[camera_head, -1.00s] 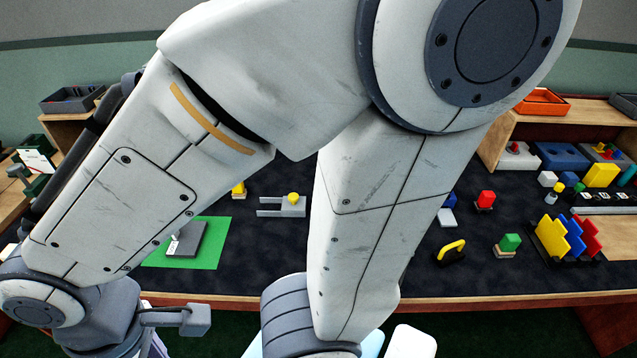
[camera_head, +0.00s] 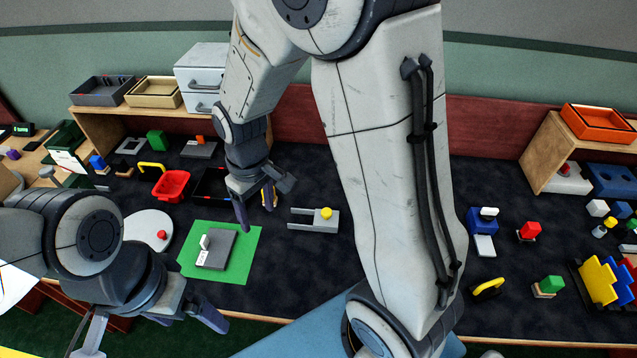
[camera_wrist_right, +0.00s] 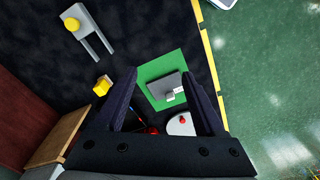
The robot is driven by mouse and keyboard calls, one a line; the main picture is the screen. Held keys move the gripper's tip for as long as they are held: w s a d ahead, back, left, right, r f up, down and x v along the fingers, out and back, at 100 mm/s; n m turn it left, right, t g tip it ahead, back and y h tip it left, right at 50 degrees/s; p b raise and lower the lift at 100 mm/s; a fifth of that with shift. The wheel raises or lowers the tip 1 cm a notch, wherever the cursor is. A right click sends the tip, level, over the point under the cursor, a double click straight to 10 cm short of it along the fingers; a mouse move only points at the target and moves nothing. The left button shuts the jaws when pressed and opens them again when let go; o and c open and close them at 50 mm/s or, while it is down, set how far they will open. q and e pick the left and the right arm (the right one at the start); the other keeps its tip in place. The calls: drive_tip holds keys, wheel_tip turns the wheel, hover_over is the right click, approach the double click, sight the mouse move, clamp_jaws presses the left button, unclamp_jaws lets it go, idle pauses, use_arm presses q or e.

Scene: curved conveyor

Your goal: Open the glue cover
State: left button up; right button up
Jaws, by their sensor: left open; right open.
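I cannot tell for certain which object is the glue cover. A flat grey block (camera_head: 216,250) with small white pieces at its left edge lies on a green mat (camera_head: 244,268) in the head view. The block (camera_wrist_right: 166,86) and mat (camera_wrist_right: 151,72) show between my right fingers in the right wrist view. My right gripper (camera_head: 256,205) is open and empty, above the table behind the mat; its fingers (camera_wrist_right: 165,90) are spread apart in the wrist view. My left gripper (camera_head: 205,312) is open near the table's front edge, in front of the mat; it touches nothing visible.
A grey fork-shaped part with a yellow knob (camera_head: 327,213) lies right of the mat. A white disc with a red knob (camera_head: 148,229) is left of it. A red bin (camera_head: 172,186) stands behind. My right arm hides part of the table centre.

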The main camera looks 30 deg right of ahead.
drive_tip(key=w+d+f+m+p, duration=0.25)
drive_tip(key=w+d, duration=0.35)
drive_tip(key=d, duration=0.4)
drive_tip(key=p, duration=0.4)
approach(327, 211)
use_arm(q)
wheel_tip(327, 211, up, 10)
drive_tip(key=p, duration=0.2)
drive_tip(key=shift+r, duration=0.25)
use_arm(e)
drive_tip(key=f, duration=0.8)
drive_tip(key=shift+a+f, duration=0.25)
drive_tip(key=shift+f, duration=0.05)
use_arm(q)
drive_tip(key=shift+d, duration=0.1)
use_arm(e)
drive_tip(key=shift+c, duration=0.4)
clamp_jaws()
drive_tip(key=shift+w, duration=0.1)
